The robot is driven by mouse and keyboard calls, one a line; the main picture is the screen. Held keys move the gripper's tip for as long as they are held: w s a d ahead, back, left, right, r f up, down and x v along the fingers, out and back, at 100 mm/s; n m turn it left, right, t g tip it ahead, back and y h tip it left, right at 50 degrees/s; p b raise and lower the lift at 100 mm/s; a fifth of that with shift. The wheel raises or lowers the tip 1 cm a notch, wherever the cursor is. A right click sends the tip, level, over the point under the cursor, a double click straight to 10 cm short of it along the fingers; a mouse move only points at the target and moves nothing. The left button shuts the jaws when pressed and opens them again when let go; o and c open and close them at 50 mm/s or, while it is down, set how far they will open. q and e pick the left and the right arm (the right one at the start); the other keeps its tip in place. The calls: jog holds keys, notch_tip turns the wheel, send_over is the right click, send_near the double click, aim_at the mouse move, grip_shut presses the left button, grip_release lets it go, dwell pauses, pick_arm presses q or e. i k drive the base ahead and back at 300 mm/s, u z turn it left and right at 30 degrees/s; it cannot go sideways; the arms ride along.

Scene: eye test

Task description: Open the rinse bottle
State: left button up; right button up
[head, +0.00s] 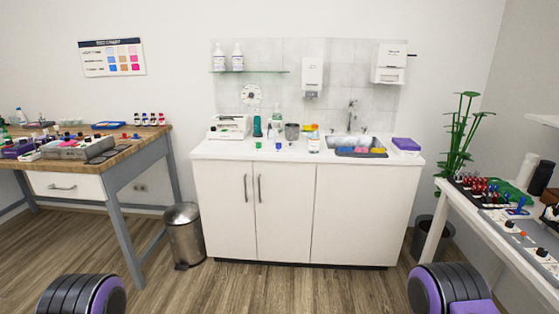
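I cannot tell for sure which bottle is the rinse bottle. On the white counter stand a dark teal bottle (257,126), a clear bottle with a greenish tint (278,120) and a small clear bottle with a pale label and an orange top (313,141). All look upright. Two white bottles with purple labels, a left one (219,58) and a right one (238,58), stand on the glass shelf above. Neither of my grippers is in view. Only black and purple parts of my arms show at the bottom edge, well short of the counter.
The counter (205,153) also holds a white device (229,127), a grey cup (292,131), a sink (361,149) with colourful items and a purple box (406,145). Floor ahead is clear.

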aim_at(313, 135)
jog(key=i, duration=2.1)
jog(key=u, duration=1.8)
jog(key=i, duration=0.3)
jog(key=z, duration=2.15)
